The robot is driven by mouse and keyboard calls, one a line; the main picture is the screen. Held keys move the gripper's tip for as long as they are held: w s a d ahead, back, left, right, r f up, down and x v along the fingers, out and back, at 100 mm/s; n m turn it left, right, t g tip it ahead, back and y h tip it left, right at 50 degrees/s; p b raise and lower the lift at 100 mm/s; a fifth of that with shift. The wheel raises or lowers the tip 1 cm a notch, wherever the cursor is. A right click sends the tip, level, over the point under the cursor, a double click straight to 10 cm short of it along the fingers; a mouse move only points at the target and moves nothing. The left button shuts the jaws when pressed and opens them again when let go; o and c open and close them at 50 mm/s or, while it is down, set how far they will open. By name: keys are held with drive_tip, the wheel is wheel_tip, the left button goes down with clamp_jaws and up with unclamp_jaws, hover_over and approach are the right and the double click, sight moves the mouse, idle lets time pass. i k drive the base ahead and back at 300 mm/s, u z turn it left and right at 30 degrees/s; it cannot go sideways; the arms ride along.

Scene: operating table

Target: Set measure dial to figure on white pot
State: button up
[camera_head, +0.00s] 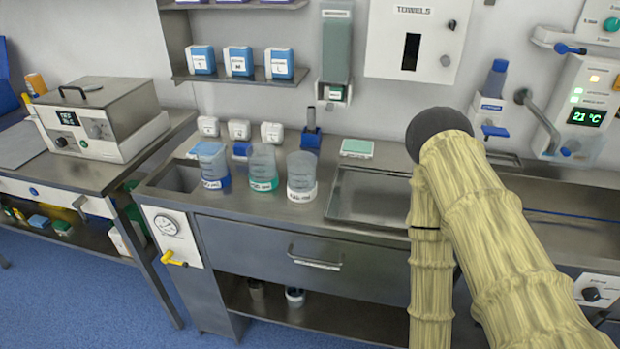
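Three clear pots stand in a row on the steel counter. The white pot (301,176) is at the right, with a white band and small print too blurred to read. A pot with a green band (263,168) is in the middle, and one with a blue band (212,165) is at the left. No dial is legibly marked as the measure dial. My gripper is not seen; only my arm shows at the right.
A yellow lever (173,258) sticks out below the gauge. The steel box (100,118) has a small lit display. A sunken tray (368,197) lies right of the pots. Another knob (591,294) is at lower right. A wall unit (586,110) reads 21 °C.

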sight(590, 293)
drive_tip(key=k, duration=0.5)
drive_tip(key=z, duration=1.2)
drive_tip(key=i, duration=0.35)
drive_tip(key=z, duration=0.5)
